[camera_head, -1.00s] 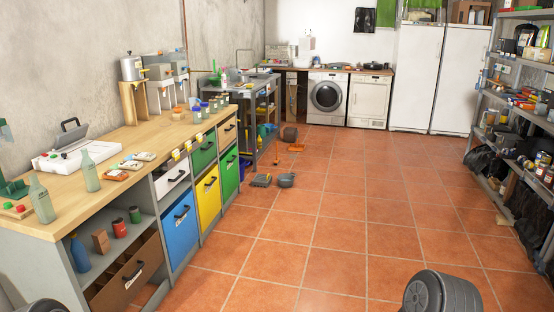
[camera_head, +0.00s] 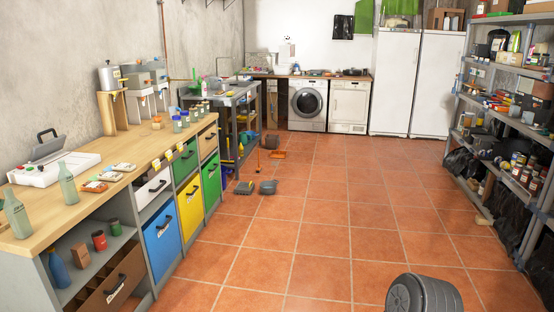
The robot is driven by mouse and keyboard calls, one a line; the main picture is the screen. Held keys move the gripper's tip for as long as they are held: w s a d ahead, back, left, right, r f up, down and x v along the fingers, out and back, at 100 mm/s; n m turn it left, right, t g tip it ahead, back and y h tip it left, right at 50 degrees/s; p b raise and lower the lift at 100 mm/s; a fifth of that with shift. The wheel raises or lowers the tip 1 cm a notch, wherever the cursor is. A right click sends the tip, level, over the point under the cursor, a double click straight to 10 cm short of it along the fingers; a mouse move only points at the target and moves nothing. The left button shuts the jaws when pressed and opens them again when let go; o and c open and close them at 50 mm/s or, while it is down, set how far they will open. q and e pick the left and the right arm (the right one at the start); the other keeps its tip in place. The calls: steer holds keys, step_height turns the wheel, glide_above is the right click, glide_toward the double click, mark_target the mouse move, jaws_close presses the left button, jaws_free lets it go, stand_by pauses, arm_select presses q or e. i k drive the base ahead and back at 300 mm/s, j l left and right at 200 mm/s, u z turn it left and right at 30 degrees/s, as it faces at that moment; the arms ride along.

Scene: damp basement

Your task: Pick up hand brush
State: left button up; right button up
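I cannot make out a hand brush with certainty. On the tiled floor beside the drawer bench lies a small flat grey and yellow-green item (camera_head: 244,187), which may be the brush. Right next to it is a dark grey pan-like or bucket-like item (camera_head: 268,187). Farther back lies an orange item (camera_head: 277,154), perhaps a dustpan or a brush; it is too small to tell. Neither of my grippers is in view. A dark rounded part of my own arm (camera_head: 425,293) shows at the bottom right.
The wooden-topped bench (camera_head: 130,149) with coloured drawers runs along the left. A grey workbench (camera_head: 225,102) stands behind it. A washing machine (camera_head: 307,103) and white fridges stand at the back. Loaded shelves (camera_head: 500,160) line the right. The middle floor is clear.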

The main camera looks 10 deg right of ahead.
mark_target(259, 168)
steer(key=i+l+z, duration=0.35)
steer(key=i, duration=0.4)
steer(key=i+z, duration=0.35)
steer(key=i, duration=5.5)
steer(key=i+l+u, duration=0.2)
steer(key=i, duration=0.35)
steer(key=i+l+u, duration=0.2)
steer(key=i, duration=0.3)
steer(key=i+l+u, duration=0.2)
steer(key=i, duration=0.35)
steer(key=i+l+u, duration=0.1)
steer(key=i+u, duration=0.2)
steer(key=u, duration=0.2)
steer(key=i+l+u, duration=0.2)
steer(key=u, duration=0.3)
steer(key=i+l+u, duration=0.2)
steer(key=l+u, duration=0.15)
steer(key=u, duration=0.15)
steer(key=i+l+u, duration=0.15)
steer(key=l+u, duration=0.65)
steer(key=u, duration=0.2)
steer(key=i+l+u, duration=0.1)
steer(key=l+u, duration=0.15)
steer(key=l, duration=0.2)
steer(key=i+l+u, duration=0.1)
steer(key=l+u, duration=0.2)
steer(key=l, duration=0.15)
steer(key=i, duration=0.4)
